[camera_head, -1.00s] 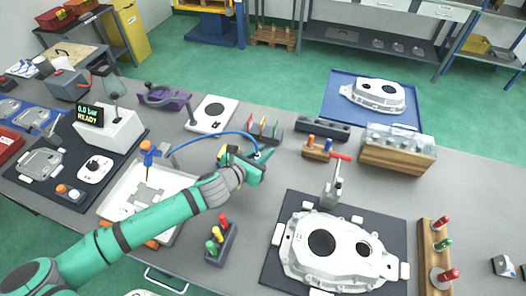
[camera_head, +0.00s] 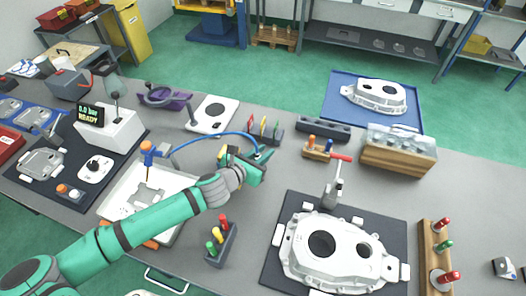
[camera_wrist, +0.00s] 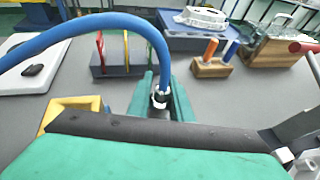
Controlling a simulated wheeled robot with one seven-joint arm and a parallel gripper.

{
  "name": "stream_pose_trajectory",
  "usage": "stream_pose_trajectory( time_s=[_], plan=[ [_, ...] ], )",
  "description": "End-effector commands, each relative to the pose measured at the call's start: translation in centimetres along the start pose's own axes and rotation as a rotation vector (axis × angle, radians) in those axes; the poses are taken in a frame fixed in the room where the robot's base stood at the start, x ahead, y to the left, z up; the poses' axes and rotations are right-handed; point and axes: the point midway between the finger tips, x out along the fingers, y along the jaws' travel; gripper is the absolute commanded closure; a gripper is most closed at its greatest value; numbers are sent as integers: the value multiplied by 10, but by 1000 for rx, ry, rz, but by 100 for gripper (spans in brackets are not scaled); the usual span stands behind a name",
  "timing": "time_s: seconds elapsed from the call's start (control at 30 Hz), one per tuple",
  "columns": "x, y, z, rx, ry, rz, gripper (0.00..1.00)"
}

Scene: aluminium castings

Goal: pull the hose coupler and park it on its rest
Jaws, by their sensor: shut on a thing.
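The blue hose (camera_head: 212,136) arches from the left over the bench to my gripper (camera_head: 265,155). In the wrist view the hose (camera_wrist: 85,24) bends down to the metal coupler (camera_wrist: 159,97) at its end. My gripper (camera_wrist: 161,99) is shut on the coupler, with one green finger on each side. The coupler's lower end is hidden by my gripper, so I cannot tell whether it touches anything. A yellow block-like piece (camera_wrist: 68,108) shows at the left of my gripper, also in the head view (camera_head: 222,155). I cannot tell whether it is the rest.
A dark rack with coloured loops (camera_head: 264,130) stands behind my gripper. A wooden block with orange and blue pegs (camera_head: 317,150) is to the right. A white tray (camera_head: 110,207) lies left, and a peg holder (camera_head: 222,245) in front. A clamp (camera_head: 333,185) stands by the large casting (camera_head: 340,255).

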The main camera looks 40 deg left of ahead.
Motion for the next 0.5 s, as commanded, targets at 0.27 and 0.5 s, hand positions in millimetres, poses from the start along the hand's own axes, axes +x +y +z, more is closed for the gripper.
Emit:
stream_pose_trajectory(
  time_s=[0.27, 0.5],
  plan=[
    [2, 0, -6, 0, 0, 0, 100],
    [6, -2, -10, 1, 1, -4, 100]
  ],
)
